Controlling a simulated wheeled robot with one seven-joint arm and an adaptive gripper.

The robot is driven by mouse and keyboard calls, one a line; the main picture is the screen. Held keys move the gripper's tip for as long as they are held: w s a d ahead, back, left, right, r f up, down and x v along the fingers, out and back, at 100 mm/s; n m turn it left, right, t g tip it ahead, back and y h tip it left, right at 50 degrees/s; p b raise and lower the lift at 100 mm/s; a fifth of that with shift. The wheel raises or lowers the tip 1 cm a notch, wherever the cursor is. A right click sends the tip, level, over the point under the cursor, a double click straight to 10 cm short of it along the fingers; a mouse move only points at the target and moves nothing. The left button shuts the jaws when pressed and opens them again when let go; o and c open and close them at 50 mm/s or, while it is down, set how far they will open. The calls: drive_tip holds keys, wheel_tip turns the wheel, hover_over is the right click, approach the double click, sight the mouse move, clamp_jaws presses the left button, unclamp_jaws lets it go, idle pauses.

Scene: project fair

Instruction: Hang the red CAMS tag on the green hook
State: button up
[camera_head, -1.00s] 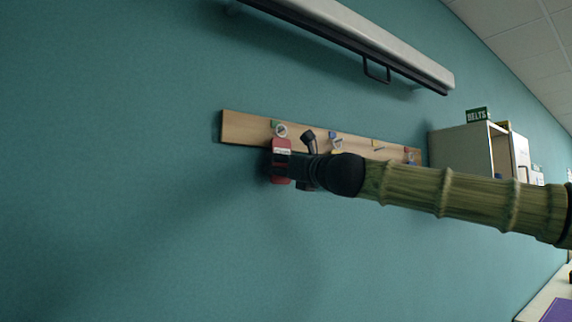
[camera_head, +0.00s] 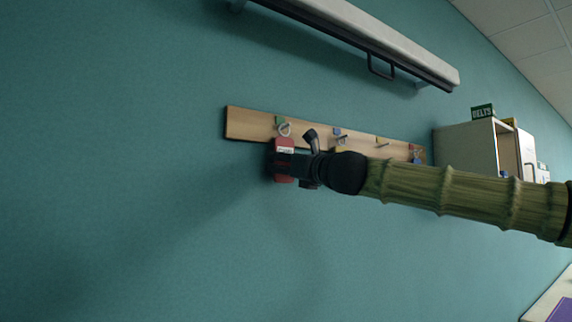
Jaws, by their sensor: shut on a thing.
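My gripper (camera_head: 290,166) is shut on the red CAMS tag (camera_head: 284,146), just below the left end of the wooden hook board. The tag hangs upright, with a white label strip and a pale ring (camera_head: 285,129) at its top. The green hook (camera_head: 280,120) is the leftmost on the board, marked by a green square. The ring overlaps the green hook's place in this view; whether it is around the hook or in front of it, I cannot tell.
The wooden board (camera_head: 245,124) also carries a blue hook (camera_head: 337,132), a yellow hook (camera_head: 380,141) and a red hook (camera_head: 416,153) to the right. A long white housing (camera_head: 370,35) with a dark handle juts out above. A cabinet (camera_head: 465,148) with a BELTS sign (camera_head: 482,111) stands at right.

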drive_tip(key=o, duration=0.8)
drive_tip(key=shift+o, duration=0.2)
